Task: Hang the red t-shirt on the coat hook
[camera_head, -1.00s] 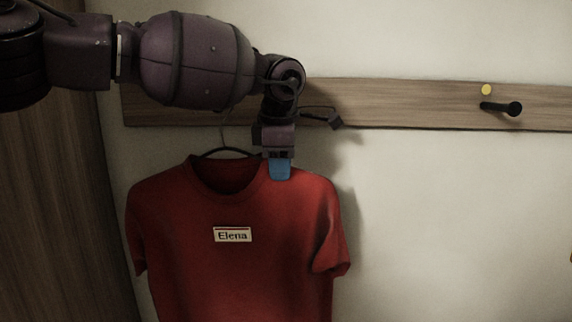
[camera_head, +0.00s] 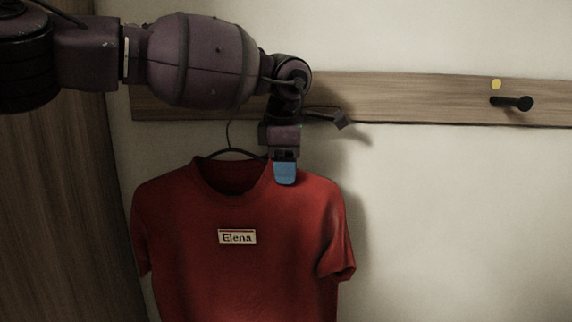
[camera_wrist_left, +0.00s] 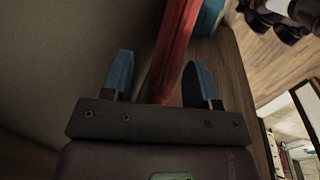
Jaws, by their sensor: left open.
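The red t-shirt (camera_head: 240,275) with an "Elena" tag is on a dark hanger (camera_head: 228,152) and hangs upright below the wooden rail. The hanger's wire hook rises behind my arm, and its top is hidden. My left gripper (camera_head: 285,176) is at the shirt's right shoulder, close to the neck. In the left wrist view its blue fingers (camera_wrist_left: 161,82) are apart, with the red shirt (camera_wrist_left: 175,50) running between them. A black coat hook (camera_head: 516,103) sticks out of the rail at the right, with nothing on it. My right gripper is out of view.
The wooden rail (camera_head: 420,96) runs along the pale wall, with a yellow dot (camera_head: 496,84) above the black hook. A wooden panel (camera_head: 60,210) stands at the left. The wall right of the shirt is clear.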

